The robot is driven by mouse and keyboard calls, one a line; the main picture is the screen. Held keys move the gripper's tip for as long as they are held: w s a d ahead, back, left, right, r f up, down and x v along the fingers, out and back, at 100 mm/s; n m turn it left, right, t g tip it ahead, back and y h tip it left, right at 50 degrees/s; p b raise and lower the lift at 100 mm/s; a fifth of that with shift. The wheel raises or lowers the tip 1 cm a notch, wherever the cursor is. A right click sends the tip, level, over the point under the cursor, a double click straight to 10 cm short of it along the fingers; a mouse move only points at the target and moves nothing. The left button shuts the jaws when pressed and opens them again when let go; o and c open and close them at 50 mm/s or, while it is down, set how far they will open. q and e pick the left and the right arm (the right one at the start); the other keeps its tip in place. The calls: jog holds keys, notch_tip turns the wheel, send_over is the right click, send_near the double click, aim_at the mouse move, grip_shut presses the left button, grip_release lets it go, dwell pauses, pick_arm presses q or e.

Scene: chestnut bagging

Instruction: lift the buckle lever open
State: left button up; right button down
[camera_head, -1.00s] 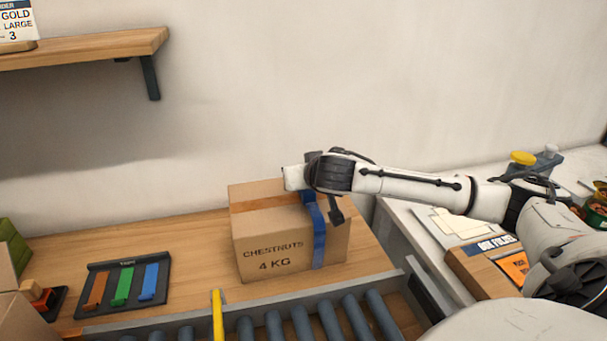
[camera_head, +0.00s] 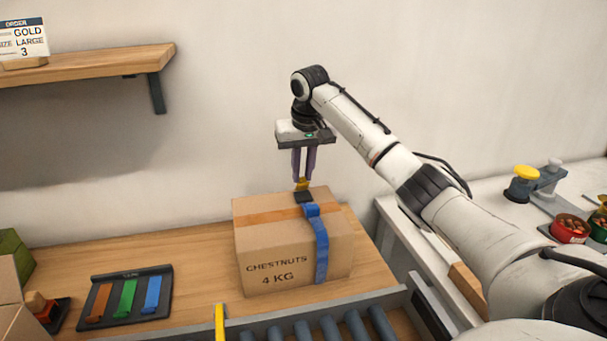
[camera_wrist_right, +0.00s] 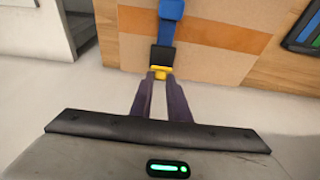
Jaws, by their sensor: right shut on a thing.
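The buckle is a black piece (camera_head: 304,197) with a yellow lever (camera_head: 302,184) on top of the cardboard box (camera_head: 262,245), at the end of a blue strap (camera_head: 321,243). The strap runs over the top and down the front of the box. My right gripper (camera_head: 302,180) points down from above, its fingertips shut on the yellow lever. In the right wrist view the fingertips (camera_wrist_right: 160,80) meet the yellow lever (camera_wrist_right: 160,71), beside the black buckle (camera_wrist_right: 162,55). My left gripper is not in view.
A rack with brown, green and blue straps (camera_head: 125,297) lies left of the box. Rollers (camera_head: 330,328) and a yellow post (camera_head: 219,322) stand in front. A shelf (camera_head: 90,68) is on the wall at upper left. Red tins (camera_head: 570,229) stand at the right.

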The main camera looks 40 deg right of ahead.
jog(key=shift+w+d+r+g+y, duration=0.15)
jog(key=shift+w+g+y, duration=0.15)
jog(key=shift+w+g, duration=0.25)
jog(key=shift+d+g, duration=0.15)
jog(key=shift+g, duration=0.2)
dwell(0.3)
jog(key=c, duration=1.7)
grip_release()
jog(key=r, duration=1)
jog(key=shift+s+a, duration=0.2)
jog(key=shift+s, duration=0.15)
